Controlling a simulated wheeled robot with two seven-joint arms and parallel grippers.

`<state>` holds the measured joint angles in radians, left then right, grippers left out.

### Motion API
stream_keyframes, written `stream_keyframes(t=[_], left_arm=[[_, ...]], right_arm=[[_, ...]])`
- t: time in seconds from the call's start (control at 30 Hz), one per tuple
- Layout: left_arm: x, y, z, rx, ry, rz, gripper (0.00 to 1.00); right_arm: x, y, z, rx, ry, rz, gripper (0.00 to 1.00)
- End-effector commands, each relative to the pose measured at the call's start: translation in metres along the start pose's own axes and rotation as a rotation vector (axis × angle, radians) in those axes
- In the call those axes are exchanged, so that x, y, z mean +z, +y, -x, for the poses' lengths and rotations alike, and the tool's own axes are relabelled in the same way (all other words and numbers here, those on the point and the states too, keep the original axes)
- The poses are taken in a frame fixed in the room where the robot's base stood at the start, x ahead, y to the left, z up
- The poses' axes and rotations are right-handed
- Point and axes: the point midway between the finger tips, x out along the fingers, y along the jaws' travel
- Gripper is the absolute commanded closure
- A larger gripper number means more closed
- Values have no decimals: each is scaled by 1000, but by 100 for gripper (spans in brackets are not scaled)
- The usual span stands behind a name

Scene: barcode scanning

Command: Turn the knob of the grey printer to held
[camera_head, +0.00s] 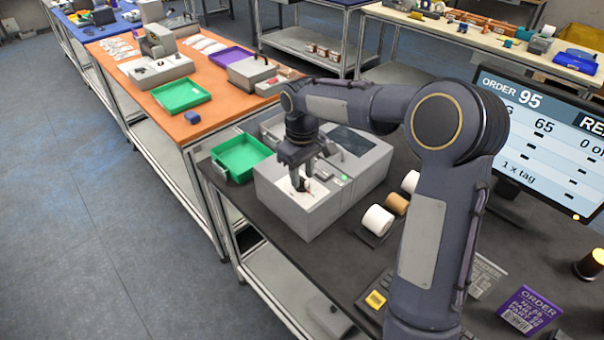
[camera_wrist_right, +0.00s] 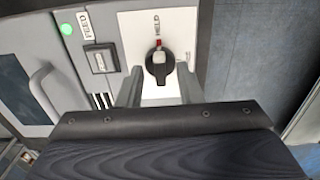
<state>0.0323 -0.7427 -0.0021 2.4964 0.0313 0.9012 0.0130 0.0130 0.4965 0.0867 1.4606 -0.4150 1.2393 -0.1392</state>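The grey printer (camera_head: 318,207) stands on the dark bench in the head view. Its black knob (camera_wrist_right: 159,68) sits on a white plate (camera_wrist_right: 133,27) in the right wrist view. The knob's red mark points up, towards the printed word HELD. My right gripper (camera_head: 301,172) is over the white plate, pointing down. In the wrist view its two fingers stand on either side of the knob, with a visible gap on each side, so it looks open. In the head view the gripper largely hides the knob. My left gripper is not in view.
A monitor (camera_head: 545,130) stands at the right.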

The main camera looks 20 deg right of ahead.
Motion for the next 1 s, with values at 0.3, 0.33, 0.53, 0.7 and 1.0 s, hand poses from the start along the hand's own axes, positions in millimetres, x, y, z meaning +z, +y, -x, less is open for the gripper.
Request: stream_keyframes(t=[0.3,0.33,0.53,0.7,1.0], left_arm=[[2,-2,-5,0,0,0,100],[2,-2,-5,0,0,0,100],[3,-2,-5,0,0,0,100],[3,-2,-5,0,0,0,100],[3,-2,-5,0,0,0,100]], right_arm=[[-1,0,52,1,7,0,67],[-1,0,57,1,6,1,67],[0,0,72,0,3,2,67],[0,0,73,0,3,1,67],[0,0,73,0,3,1,67]])
